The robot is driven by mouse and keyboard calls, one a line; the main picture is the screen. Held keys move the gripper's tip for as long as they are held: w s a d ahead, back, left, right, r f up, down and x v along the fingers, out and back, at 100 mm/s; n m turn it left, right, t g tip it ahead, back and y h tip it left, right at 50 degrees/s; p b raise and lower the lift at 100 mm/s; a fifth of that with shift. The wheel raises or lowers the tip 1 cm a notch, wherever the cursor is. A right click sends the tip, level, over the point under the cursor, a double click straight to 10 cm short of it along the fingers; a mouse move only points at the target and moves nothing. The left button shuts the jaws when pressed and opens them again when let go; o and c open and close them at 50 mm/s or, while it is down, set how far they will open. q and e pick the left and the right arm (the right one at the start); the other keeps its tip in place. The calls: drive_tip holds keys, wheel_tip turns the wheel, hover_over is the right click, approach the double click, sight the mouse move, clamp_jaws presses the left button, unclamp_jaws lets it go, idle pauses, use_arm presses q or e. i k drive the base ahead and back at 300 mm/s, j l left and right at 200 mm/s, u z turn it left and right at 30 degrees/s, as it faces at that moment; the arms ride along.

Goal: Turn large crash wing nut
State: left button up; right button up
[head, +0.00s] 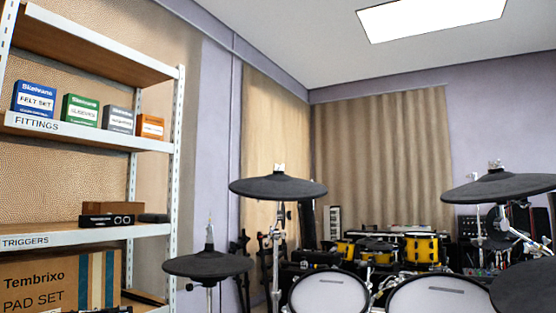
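A wide black cymbal pad (278,189) stands on a silver stand in the middle, with a small pale wing nut (279,167) on top. A second wide black cymbal pad (500,188) is at the right, with its own small metal wing nut (495,164) on top. I cannot tell from this view which of the two is the large crash. The fine shape and turn of both nuts are too small to make out. Neither of my grippers is in view.
A hi-hat pad (207,265) stands at lower left, and white drum heads (330,294) fill the lower middle. Another dark pad (525,287) is at lower right. A metal shelf (86,236) with boxes stands at left. The air above the cymbals is clear.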

sight(278, 170)
drive_tip(key=i+u, duration=0.3)
drive_tip(key=i, duration=0.15)
drive_tip(key=i+l+u, duration=0.1)
drive_tip(key=i+u, duration=0.2)
drive_tip(key=i, duration=0.2)
